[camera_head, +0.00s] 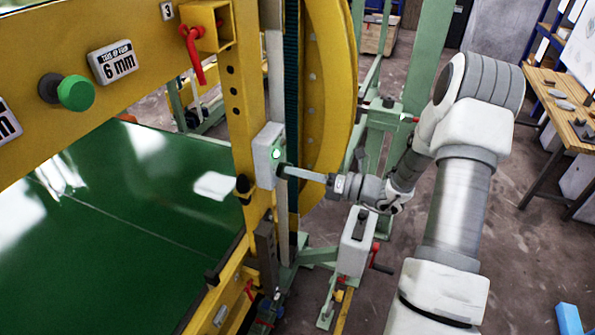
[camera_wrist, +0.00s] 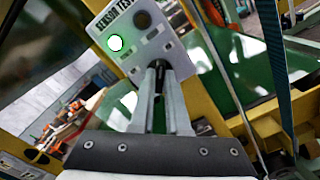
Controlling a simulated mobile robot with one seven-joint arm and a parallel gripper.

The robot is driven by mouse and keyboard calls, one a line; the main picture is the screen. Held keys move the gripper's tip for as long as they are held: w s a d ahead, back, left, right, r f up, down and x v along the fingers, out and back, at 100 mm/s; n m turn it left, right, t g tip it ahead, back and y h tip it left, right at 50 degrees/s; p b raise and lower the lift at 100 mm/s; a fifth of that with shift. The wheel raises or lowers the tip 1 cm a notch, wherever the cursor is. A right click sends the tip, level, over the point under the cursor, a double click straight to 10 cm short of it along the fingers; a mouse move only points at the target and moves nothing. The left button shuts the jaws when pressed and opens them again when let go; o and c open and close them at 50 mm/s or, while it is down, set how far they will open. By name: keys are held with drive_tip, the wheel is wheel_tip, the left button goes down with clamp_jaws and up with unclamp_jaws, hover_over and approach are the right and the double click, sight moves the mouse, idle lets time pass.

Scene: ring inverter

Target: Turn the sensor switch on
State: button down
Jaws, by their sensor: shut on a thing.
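The grey switch box (camera_head: 265,157) is on the yellow frame post in the head view. In the wrist view its panel (camera_wrist: 138,22) carries a partly readable label ending in "TEST", a bright lamp (camera_wrist: 115,43) with green glow, and dark round openings. The lamp also glows green in the head view (camera_head: 276,154). My gripper (camera_head: 284,169) reaches in from the right to the box's lower part. In the wrist view its fingertips (camera_wrist: 159,70) are closed around the small dark sensor switch (camera_wrist: 158,64), which is mostly hidden between them.
The yellow ring (camera_head: 328,100) stands just right of the box. A green belt surface (camera_head: 150,190) lies at the left. A green button (camera_head: 76,93) is on the upper yellow beam. A grey box with a red handle (camera_head: 356,243) stands below my arm. A wooden workbench (camera_head: 565,115) is at right.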

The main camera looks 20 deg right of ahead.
drive_tip(key=c, duration=0.9)
unclamp_jaws()
drive_tip(key=b+v, duration=0.3)
drive_tip(key=v, duration=1.4)
drive_tip(key=shift+s+d, duration=0.15)
